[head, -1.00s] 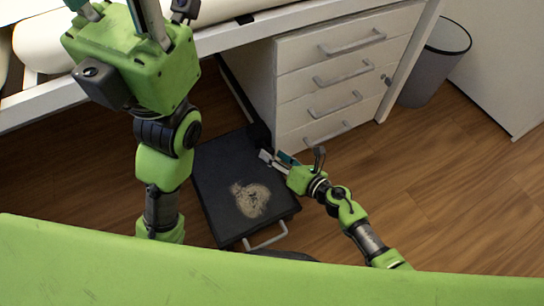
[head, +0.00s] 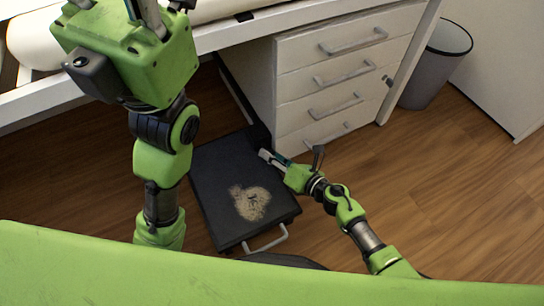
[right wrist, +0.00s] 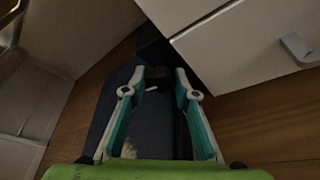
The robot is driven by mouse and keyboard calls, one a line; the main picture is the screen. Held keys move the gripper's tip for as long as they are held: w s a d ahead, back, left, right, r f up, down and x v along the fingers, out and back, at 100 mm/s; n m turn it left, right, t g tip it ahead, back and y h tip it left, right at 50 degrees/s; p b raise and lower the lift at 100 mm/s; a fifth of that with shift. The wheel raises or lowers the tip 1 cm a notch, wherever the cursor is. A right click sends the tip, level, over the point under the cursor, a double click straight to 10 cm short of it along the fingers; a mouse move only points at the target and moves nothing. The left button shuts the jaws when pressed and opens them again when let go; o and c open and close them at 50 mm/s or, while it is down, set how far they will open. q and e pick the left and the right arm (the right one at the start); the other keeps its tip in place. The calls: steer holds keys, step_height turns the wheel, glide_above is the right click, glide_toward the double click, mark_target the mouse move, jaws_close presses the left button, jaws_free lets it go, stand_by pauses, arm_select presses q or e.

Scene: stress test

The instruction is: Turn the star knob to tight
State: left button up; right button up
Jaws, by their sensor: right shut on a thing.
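The star knob (right wrist: 154,76) is a dark piece with a small white mark just below it, between my right fingertips in the right wrist view. Its lobes and any tight marking are too dark to make out. It sits at the far end of a flat black unit (head: 222,185) on the floor, where a dark upright part (head: 258,134) stands. My right gripper (head: 264,154) is at that end and shut on the knob; it also shows in the right wrist view (right wrist: 157,73). My left gripper is at the top left of the head view, its fingertips cut off by the frame.
A white drawer cabinet (head: 340,75) stands close beside the knob, under a white-framed bed or table (head: 225,38). The black unit has a grey handle (head: 266,240) at its near end. A grey bin (head: 435,70) stands at right. Wooden floor at right is clear.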

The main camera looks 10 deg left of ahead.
steer(key=o, duration=1.1)
steer(key=shift+d, duration=0.15)
steer(key=shift+v, duration=5.95)
